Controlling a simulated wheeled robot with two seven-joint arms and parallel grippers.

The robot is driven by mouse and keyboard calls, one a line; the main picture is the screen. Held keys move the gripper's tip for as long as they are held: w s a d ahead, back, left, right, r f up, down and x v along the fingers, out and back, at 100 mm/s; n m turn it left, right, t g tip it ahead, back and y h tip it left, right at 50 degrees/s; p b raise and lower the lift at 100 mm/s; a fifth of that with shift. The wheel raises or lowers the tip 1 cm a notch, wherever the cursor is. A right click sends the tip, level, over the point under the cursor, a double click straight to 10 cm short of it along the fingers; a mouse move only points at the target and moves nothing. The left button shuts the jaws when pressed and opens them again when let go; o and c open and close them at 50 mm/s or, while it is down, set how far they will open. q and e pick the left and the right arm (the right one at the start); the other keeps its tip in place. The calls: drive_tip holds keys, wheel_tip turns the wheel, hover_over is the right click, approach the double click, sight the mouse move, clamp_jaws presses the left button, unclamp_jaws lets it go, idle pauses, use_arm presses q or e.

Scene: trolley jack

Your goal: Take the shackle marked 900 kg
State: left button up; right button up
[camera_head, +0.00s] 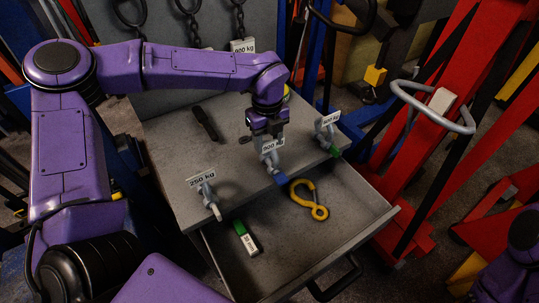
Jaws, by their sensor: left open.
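Three grey shackles with white tags stand on the grey cabinet top (175,150). The left shackle (209,200) is tagged 250 kg. The middle shackle (272,163), with a blue pin end, and the right shackle (327,135), with a green pin end, have small tags that I cannot read surely. A tag reading 900 kg (243,46) hangs on a chain behind. My left gripper (269,138) is open, pointing down at the middle shackle's tag and partly covering its upper part. I cannot tell whether they touch. My right gripper is out of view.
The open drawer (345,222) below holds a yellow hook (309,199) and a green-and-white item (246,238). A dark tool (205,123) lies on the cabinet top. A red jack with a grey loop handle (433,105) stands at the right.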

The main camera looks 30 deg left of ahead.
sight(270, 148)
use_arm(q)
drive_tip(key=f, duration=0.1)
drive_tip(key=w+f, duration=0.1)
drive_tip(key=f, duration=0.1)
drive_tip(key=f+p, duration=0.1)
drive_tip(key=shift+w+f, duration=0.3)
drive_tip(key=shift+f, duration=0.1)
drive_tip(key=shift+s+r, duration=0.1)
drive_tip(key=shift+s, duration=0.25)
drive_tip(key=shift+c, duration=0.9)
clamp_jaws()
